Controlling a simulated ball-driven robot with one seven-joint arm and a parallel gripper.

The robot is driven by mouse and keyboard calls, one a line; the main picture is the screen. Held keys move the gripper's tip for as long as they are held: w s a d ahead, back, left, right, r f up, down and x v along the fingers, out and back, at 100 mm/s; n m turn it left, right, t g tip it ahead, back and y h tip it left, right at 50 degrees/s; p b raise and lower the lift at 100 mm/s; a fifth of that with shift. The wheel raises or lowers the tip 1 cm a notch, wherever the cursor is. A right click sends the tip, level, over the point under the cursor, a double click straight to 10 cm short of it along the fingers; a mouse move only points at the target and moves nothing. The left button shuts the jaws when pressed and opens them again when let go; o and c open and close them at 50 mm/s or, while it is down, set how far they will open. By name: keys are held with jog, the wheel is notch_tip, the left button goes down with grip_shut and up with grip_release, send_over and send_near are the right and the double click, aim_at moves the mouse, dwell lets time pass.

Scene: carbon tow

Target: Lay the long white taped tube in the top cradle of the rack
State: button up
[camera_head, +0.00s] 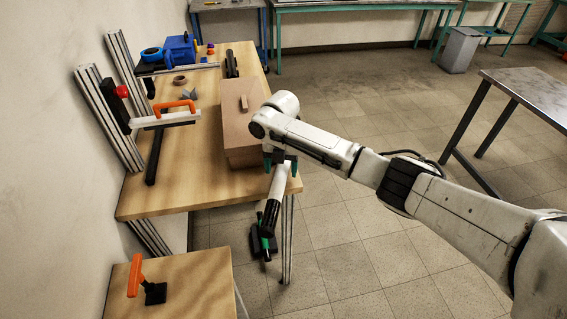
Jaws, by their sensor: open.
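My gripper (281,163) is at the table's near right corner, just past the end of the brown box. Its two teal fingers are apart. A white tube with a dark banded lower end (276,187) starts between or just below the fingers and slants down past the table edge. I cannot tell whether the fingers touch it, and my wrist hides its upper end. A dark piece with green parts (263,241) shows at its lower end. Upright metal posts (108,118) stand at the table's left edge; I cannot make out which part is the rack's top cradle.
A long brown box (240,139) lies on the wooden table (190,184). A white bar (150,121) with an orange handle is at left, and a blue tool (180,51) behind. A lower bench (195,280) holds an orange-handled tool (136,275).

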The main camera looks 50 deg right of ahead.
jog(key=shift+f, duration=0.45)
grip_shut()
dwell(0.4)
jog(key=shift+r, duration=0.2)
